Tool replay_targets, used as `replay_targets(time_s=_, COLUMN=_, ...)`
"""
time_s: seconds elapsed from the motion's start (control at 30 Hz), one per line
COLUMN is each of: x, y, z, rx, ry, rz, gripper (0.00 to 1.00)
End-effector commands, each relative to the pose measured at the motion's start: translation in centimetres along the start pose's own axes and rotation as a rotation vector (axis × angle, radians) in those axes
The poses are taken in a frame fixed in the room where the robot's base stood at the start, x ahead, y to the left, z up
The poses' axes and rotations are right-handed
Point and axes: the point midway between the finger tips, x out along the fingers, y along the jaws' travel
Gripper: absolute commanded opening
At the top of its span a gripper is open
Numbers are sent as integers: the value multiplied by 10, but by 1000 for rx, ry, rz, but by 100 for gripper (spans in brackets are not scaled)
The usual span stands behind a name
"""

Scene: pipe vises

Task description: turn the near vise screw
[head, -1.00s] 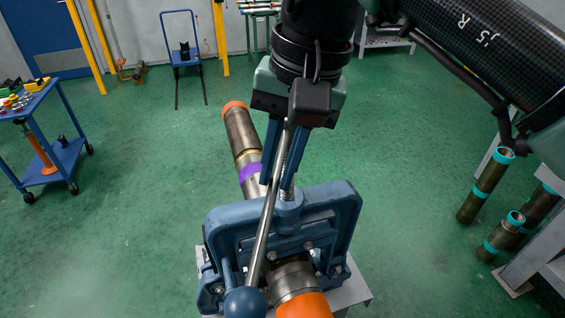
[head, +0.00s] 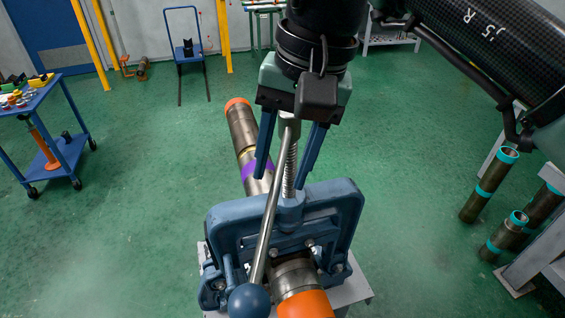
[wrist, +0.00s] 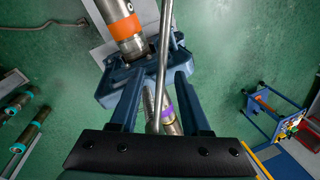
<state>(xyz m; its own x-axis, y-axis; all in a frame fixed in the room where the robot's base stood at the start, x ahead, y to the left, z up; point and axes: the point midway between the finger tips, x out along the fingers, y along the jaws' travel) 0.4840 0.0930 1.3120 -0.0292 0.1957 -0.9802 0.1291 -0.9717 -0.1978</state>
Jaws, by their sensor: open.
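The near vise is a blue yoke frame (head: 345,215) on a grey stand, and it also shows in the wrist view (wrist: 112,88). Its threaded screw (head: 291,165) rises upright from the yoke top. A steel handle bar (head: 268,220) slants from the screw head down to a blue ball end (head: 249,300). The bar crosses the wrist view (wrist: 164,45). My gripper (head: 283,182) points down over the screw, open, with one blue finger on each side of it and gaps between. The screw head is partly hidden under my gripper. A pipe with an orange band (head: 305,303) runs through the vise.
The pipe's far part (head: 242,125), with a purple band, extends behind the vise. A blue cart (head: 70,150) stands left. Teal-banded pipes (head: 488,185) stand right beside a grey frame (head: 535,255). Green floor around the vise is free.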

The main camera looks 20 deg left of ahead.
Motion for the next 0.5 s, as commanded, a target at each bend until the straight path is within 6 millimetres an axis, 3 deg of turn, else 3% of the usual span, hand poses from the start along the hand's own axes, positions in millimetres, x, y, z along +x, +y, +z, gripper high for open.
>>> replay_targets(time_s=0.17, x=-25, y=0, z=-1, rx=1, ry=5, rz=0, gripper=47)
replay_targets(time_s=0.5, x=-100, y=0, z=0, rx=2, ry=1, rz=0, gripper=47)
